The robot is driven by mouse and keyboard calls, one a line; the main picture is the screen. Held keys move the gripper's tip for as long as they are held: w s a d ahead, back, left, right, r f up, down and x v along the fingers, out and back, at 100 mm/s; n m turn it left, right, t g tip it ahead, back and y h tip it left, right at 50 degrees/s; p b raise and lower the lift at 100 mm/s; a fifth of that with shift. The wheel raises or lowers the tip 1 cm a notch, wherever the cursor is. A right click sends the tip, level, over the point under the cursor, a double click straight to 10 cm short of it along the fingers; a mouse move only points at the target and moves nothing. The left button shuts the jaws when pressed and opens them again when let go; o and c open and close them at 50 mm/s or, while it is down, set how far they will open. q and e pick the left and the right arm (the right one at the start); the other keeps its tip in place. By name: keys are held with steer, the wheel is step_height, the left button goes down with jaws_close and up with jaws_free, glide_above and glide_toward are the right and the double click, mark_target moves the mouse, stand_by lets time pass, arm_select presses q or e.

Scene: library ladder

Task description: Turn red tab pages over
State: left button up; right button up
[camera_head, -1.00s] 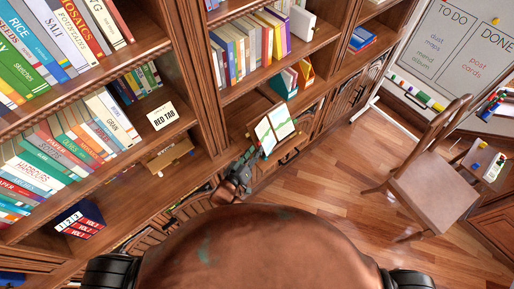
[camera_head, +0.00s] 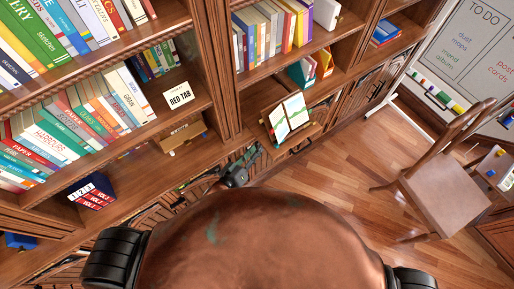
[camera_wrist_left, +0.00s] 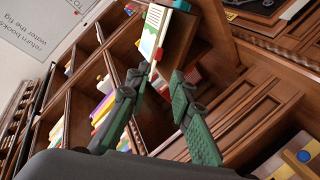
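An open picture book (camera_head: 289,118) leans on a wooden ledge in the shelf, at the middle of the head view. Dark bars stand over its pages. A label reading RED TAB (camera_head: 179,97) is on the shelf to its left. In the left wrist view the book (camera_wrist_left: 152,38) is just past my fingertips, with a small red tab (camera_wrist_left: 159,54) at its lower edge. My left gripper (camera_head: 250,157) is lower left of the book in the head view. In the wrist view its green fingers (camera_wrist_left: 156,77) are apart with nothing clearly held. My right gripper is not visible.
Shelves of upright books (camera_head: 85,120) fill the left. A wooden box (camera_head: 183,136) and a dark blue volume set (camera_head: 91,191) sit on the lower shelf. A wooden chair (camera_head: 447,185) and a whiteboard (camera_head: 478,62) are at the right. The floor (camera_head: 340,170) between is clear.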

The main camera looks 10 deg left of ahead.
arm_select(q)
steer(key=a+f+n+b, duration=0.1)
steer(key=n, duration=0.1)
steer(key=w+a+f+n+b, duration=0.1)
steer(key=a+n+b, duration=0.1)
steer(key=w+a+f+n+b, duration=0.1)
steer(key=f+n+b, duration=0.1)
steer(key=shift+a+h, duration=0.15)
steer(key=shift+h, duration=0.25)
steer(key=c, duration=0.5)
steer(key=n+b, duration=0.2)
steer(key=w+a+n+h+b, duration=0.1)
steer(key=n+b, duration=0.1)
steer(key=n, duration=0.1)
steer(key=a+f+n+h+b, duration=0.1)
steer(key=n+b, duration=0.1)
steer(key=n, duration=0.1)
steer(key=shift+w+a+f+g, duration=0.1)
steer(key=shift+w+a+g, duration=0.15)
steer(key=shift+g, duration=0.05)
steer(key=w+d+r+n+p, duration=0.1)
steer(key=w+d+p, duration=0.1)
steer(key=w+d, duration=0.5)
steer(key=shift+d+r+n+h, duration=0.2)
steer(key=shift+d+n+h, duration=0.1)
steer(key=shift+d, duration=0.85)
steer(key=shift+s, duration=0.1)
